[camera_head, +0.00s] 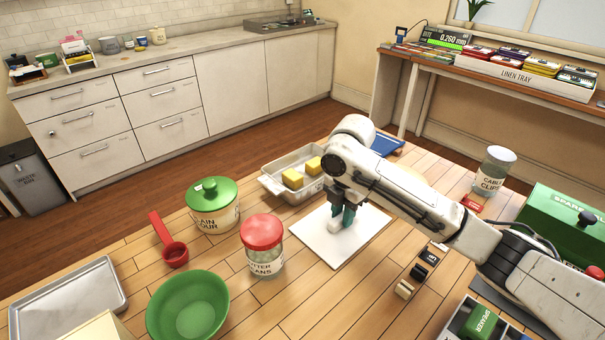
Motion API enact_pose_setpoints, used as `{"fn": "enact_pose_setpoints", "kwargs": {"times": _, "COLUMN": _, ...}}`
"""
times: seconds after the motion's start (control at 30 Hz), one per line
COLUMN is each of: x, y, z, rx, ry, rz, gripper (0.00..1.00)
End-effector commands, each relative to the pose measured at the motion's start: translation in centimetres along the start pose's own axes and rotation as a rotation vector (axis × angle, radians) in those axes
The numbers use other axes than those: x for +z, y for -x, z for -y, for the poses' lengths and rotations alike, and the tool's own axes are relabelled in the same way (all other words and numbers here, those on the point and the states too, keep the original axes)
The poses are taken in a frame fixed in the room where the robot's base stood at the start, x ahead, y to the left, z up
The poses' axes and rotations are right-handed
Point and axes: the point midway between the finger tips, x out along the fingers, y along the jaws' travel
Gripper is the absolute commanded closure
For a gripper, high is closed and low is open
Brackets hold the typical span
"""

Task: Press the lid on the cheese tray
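A pale metal tray (271,186) with low walls holds yellow cheese blocks (293,178) and stands open on the wooden table, left of my gripper. A flat white square piece (318,244), possibly the lid, lies in front and to the right of the tray. My gripper (343,222) points down over this white piece, with dark green fingers. A small pale block or handle (334,227) shows at the fingertips. I cannot tell whether the fingers hold it; the arm and fingers hide part of the area.
A green-lidded pot (213,205), a red-lidded jar (262,247), a red scoop (172,250) and a green bowl (188,306) stand at left. A cable-clip jar (493,171) and green box (560,225) are at right. Small dark blocks (421,271) lie right of the white piece.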

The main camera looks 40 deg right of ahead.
Motion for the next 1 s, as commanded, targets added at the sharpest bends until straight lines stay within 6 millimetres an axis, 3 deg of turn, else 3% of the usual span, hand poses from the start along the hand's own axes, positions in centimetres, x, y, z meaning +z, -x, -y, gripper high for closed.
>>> {"fn": "enact_pose_setpoints", "kwargs": {"times": 0.27, "x": 0.0, "y": 0.0, "z": 0.0, "rx": 0.0, "ry": 0.0, "rz": 0.0, "gripper": 1.0}}
{"fn": "enact_pose_setpoints", "kwargs": {"times": 0.57, "x": 0.0, "y": 0.1, "z": 0.0, "rx": 0.0, "ry": 0.0, "rz": 0.0, "gripper": 1.0}}
{"fn": "enact_pose_setpoints", "kwargs": {"times": 1.0, "x": 0.0, "y": 2.0, "z": 0.0, "rx": 0.0, "ry": 0.0, "rz": 0.0, "gripper": 1.0}}
